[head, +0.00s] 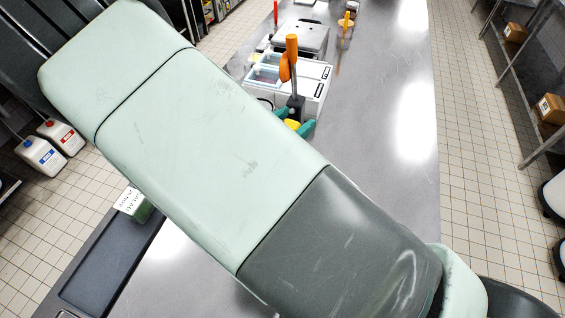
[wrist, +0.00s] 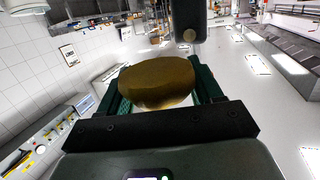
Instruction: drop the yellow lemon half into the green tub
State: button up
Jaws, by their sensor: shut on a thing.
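My gripper (head: 294,121) is over the far part of the steel counter in the head view, its green fingers shut on the yellow lemon half (head: 291,124). In the wrist view the lemon half (wrist: 157,82) looks dark yellow and rounded, held between the two fingers. A green container with a white lettered label (head: 143,211) stands at the left edge of the counter in the head view, partly hidden by my arm. I cannot tell whether it is the green tub. It is far from my gripper.
The steel counter (head: 385,140) is clear on the right. White bins with clear lids (head: 292,85) stand beyond my gripper, with an orange-handled tool (head: 347,20) farther back. A dark tray (head: 110,265) lies at the lower left. My arm hides the middle.

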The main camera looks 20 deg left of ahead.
jog(key=shift+f, duration=2.8)
jog(key=o, duration=1.2)
jog(key=shift+o, duration=0.2)
jog(key=v, duration=1.1)
jog(key=shift+w+f, duration=0.1)
